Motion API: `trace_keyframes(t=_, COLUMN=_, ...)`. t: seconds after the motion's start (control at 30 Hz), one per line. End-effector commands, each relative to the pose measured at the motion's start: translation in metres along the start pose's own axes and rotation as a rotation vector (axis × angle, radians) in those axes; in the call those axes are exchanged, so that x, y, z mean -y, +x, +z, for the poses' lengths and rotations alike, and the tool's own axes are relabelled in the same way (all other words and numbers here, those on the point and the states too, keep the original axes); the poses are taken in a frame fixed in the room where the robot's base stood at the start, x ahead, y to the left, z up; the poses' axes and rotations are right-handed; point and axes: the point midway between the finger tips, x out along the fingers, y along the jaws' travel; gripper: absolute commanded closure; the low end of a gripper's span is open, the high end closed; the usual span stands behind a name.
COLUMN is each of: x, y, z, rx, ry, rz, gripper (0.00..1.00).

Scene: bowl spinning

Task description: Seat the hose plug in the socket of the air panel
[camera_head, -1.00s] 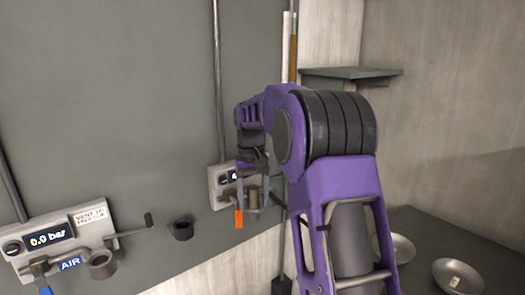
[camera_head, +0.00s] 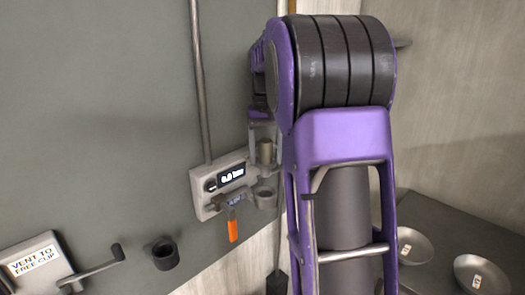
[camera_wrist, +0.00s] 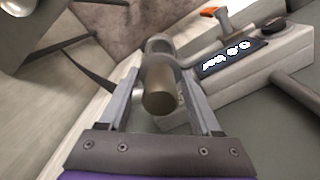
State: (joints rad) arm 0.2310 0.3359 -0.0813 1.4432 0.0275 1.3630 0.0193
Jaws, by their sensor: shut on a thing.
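My gripper (camera_wrist: 158,88) is shut on a dull brass cylinder, the hose plug (camera_wrist: 161,93), with one finger on each side. In the head view the plug (camera_head: 266,152) is above the grey ring socket (camera_head: 265,192) of the panel with the orange lever (camera_head: 207,191), and looks apart from it. In the wrist view a grey ring (camera_wrist: 158,46) shows beyond the plug. That panel's small label is unreadable. My arm hides part of the area right of the plug.
A black cup holder (camera_head: 165,252) is on the wall between the panels. A vertical pipe (camera_head: 200,90) rises above the orange-lever panel. Two metal dishes (camera_head: 480,275) stand on the dark bench at right.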

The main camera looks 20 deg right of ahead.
Motion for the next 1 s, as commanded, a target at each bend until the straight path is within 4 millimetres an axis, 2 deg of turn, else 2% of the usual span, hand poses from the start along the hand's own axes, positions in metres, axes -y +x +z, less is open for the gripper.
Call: trace_keyframes(t=1.0, x=0.0, y=0.069, z=0.0, rx=0.0, ry=-0.001, rz=0.0, gripper=0.99)
